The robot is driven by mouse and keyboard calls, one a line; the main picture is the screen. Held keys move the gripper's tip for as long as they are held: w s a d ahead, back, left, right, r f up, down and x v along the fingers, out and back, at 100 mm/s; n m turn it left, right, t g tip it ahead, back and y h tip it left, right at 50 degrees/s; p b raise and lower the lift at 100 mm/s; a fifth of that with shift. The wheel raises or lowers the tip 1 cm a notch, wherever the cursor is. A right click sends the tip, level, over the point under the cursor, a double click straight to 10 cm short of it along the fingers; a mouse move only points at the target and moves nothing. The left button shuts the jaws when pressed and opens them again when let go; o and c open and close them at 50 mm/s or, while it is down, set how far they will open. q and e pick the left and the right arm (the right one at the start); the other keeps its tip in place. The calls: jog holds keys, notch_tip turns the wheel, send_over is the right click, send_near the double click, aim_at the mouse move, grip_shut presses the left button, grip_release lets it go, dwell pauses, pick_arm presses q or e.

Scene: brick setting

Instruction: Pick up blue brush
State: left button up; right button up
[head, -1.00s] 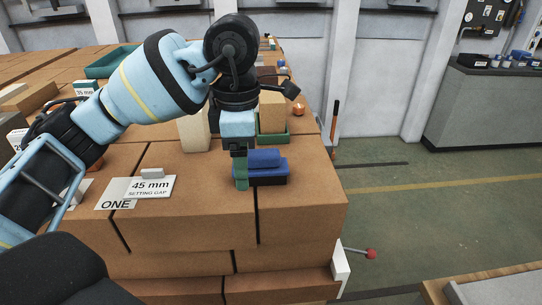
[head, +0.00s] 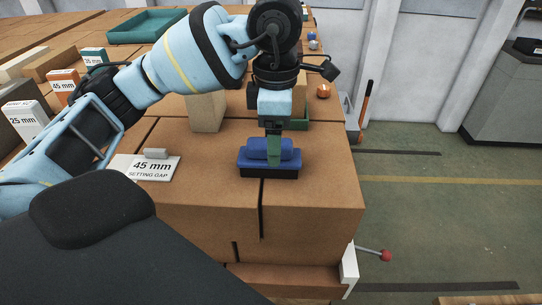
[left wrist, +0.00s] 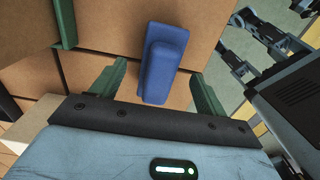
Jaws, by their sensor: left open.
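The blue brush (head: 284,149) lies on the brick top near its front edge, a blue handle above a wider blue block with a dark underside. It also shows in the left wrist view (left wrist: 163,62), between two green fingers. My left gripper (head: 274,158) points down at the brush, and its visible finger overlaps the middle of the handle in the head view. In the left wrist view the left gripper (left wrist: 158,72) is open, with a gap on each side of the brush. I cannot tell how far down the fingertips reach. My right gripper is not seen.
A white "45 mm setting gap" card (head: 148,171) lies left of the brush. A tan block (head: 206,112) and a green tray (head: 300,124) stand close behind. An orange ball (head: 323,91) is farther back. The brick edge drops to the floor at the right.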

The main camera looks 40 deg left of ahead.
pick_arm(q)
jog(key=shift+s+a+f, duration=0.1)
jog(key=shift+f, duration=0.1)
jog(key=f, duration=0.4)
jog(key=shift+s+a+f, duration=0.1)
jog(key=shift+s+a, duration=0.15)
jog(key=shift+a, duration=0.1)
jog(key=shift+f, duration=0.25)
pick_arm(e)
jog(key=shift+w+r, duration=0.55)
pick_arm(q)
jog(key=shift+c, duration=0.3)
jog(key=c, duration=1.1)
jog(key=shift+r, duration=0.15)
